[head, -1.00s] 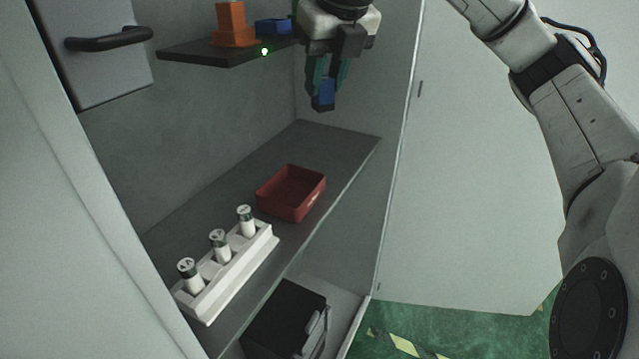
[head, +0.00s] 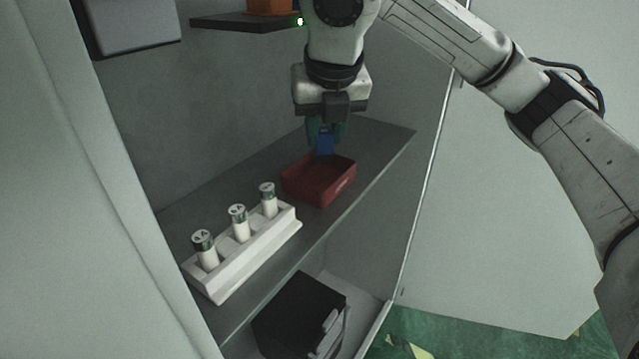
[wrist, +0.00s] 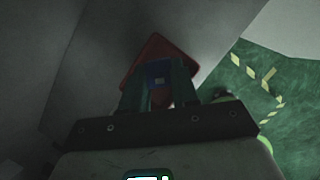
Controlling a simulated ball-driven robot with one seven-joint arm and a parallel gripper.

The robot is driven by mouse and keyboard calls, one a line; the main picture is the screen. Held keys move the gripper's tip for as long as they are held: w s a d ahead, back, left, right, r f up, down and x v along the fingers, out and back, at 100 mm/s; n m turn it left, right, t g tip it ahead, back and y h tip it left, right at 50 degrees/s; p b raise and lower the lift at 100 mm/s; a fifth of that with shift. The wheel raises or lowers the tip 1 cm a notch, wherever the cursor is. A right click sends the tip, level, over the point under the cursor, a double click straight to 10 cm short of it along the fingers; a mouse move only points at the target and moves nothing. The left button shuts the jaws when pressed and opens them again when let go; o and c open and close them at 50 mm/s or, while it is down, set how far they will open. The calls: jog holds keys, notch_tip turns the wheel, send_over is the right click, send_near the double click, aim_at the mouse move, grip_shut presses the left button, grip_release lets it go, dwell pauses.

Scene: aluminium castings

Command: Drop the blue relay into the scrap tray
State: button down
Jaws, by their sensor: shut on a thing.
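The blue relay (head: 324,143) is held between the fingers of my gripper (head: 326,132), which points down. The relay also shows in the wrist view (wrist: 158,75), between the two fingers. The scrap tray (head: 337,188) is a shallow red open box on the grey shelf. My gripper and the relay are over the tray's back part, close above its rim; the exact height gap is hard to tell. In the wrist view the red tray (wrist: 150,47) lies beyond the relay, partly hidden by my fingers.
A white rack (head: 250,258) with three white-and-black cylinders stands left of the tray on the shelf (head: 215,205). A dark upper shelf (head: 240,23) with an orange part (head: 268,6) is above left. A black box (head: 295,312) sits below. The cabinet wall is behind.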

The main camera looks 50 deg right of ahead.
jog(key=shift+f+b, duration=0.35)
jog(key=shift+f, duration=0.9)
jog(key=c, duration=0.8)
grip_release()
jog(key=p+v, duration=0.1)
jog(key=v, duration=0.9)
jog(key=shift+s+a+r+p, duration=0.1)
jog(key=shift+s+r+p, duration=0.05)
jog(key=shift+r+p, duration=0.2)
